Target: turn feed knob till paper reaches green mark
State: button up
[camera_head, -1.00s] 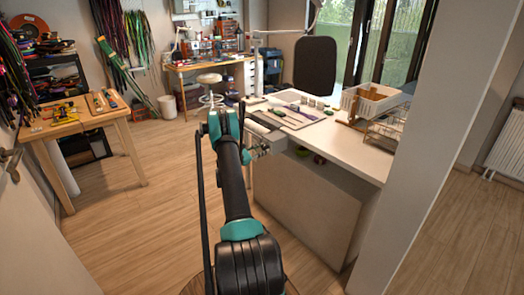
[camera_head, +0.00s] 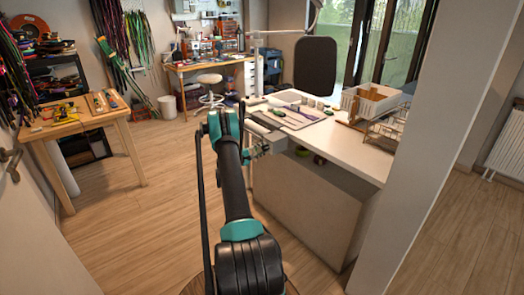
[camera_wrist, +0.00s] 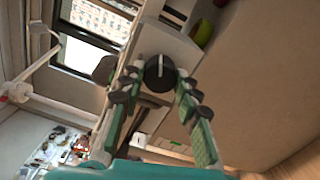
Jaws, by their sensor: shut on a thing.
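The feed knob, a round black dial (camera_wrist: 160,74) with a white pointer line, sits on a pale housing (camera_wrist: 170,45) in the wrist view. The line points nearly straight up in that view. My gripper (camera_wrist: 158,82) has its green fingers with dark pads on either side of the knob and is shut on it. In the head view my gripper (camera_head: 259,150) is at the side of a grey device (camera_head: 268,131) on the near left edge of the white counter. The knob is not discernible there.
The white counter (camera_head: 345,150) carries a mat with purple cord (camera_head: 297,115), a white crate (camera_head: 372,100) and a wire rack (camera_head: 388,127). A wooden table (camera_head: 90,118) stands left. A pale pillar (camera_head: 440,150) rises right. The floor left of my arm is clear.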

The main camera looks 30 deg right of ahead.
jog(key=m, duration=0.5)
jog(key=shift+m, duration=0.3)
jog(key=m, duration=0.6)
jog(key=shift+s, duration=0.1)
jog(key=m, duration=0.5)
jog(key=shift+m, duration=0.4)
jog(key=m, duration=0.5)
jog(key=shift+m, duration=0.3)
jog(key=o, duration=1.2)
jog(key=shift+c, duration=0.2)
jog(key=s+a, duration=0.1)
jog(key=a, duration=1.1)
